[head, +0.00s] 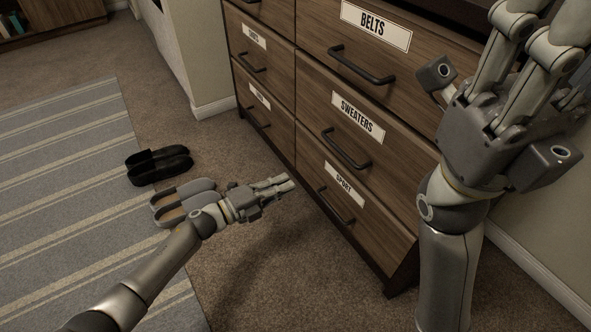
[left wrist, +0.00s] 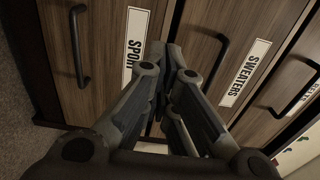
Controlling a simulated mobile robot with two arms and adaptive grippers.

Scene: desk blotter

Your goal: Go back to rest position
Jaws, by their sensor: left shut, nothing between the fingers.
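My left gripper (head: 287,183) is shut and empty. It is held low over the carpet, just in front of the bottom drawers of the dresser, with its fingers pointing toward them. In the left wrist view the closed fingers (left wrist: 168,70) lie in front of the drawers marked SPORT and SWEATERS. My right gripper (head: 518,50) is raised close to the camera at the right, in front of the dresser. Its fingers run up out of the picture, so I cannot see whether the tips meet.
The wooden dresser (head: 310,110) has labelled drawers with dark handles, all closed. Grey slippers (head: 170,201) lie beside my left gripper, and black shoes (head: 158,164) lie behind them. A striped rug (head: 60,190) covers the left floor. Bare carpet (head: 280,270) lies in front.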

